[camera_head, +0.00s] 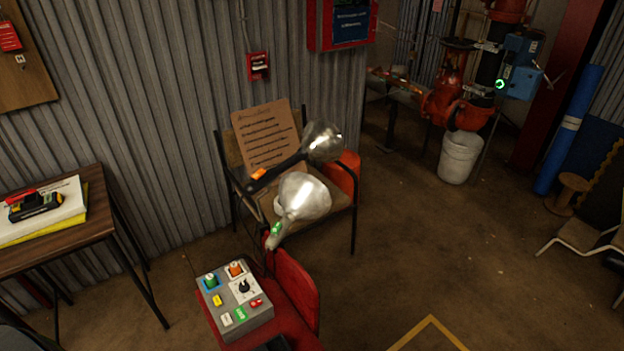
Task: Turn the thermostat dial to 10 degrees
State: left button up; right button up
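A grey control box (258,315) sits on a red surface near the bottom centre-left in the head view. On its top is a small black dial (244,287) on a white plate. The plate's markings and the dial's setting are too small to read. I cannot tell for sure that this is the thermostat dial. Beside the dial are a green knob (211,281), an orange knob (236,269) and several coloured buttons. Neither of my grippers shows in the head view, and nothing touches the dial.
A wooden table (75,238) with a yellow-black tool is at left. Red pipework (443,103) and a white bucket (460,157) are at back right. The floor at right is mostly clear.

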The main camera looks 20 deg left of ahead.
aim_at(244, 287)
jog(key=u, duration=1.4)
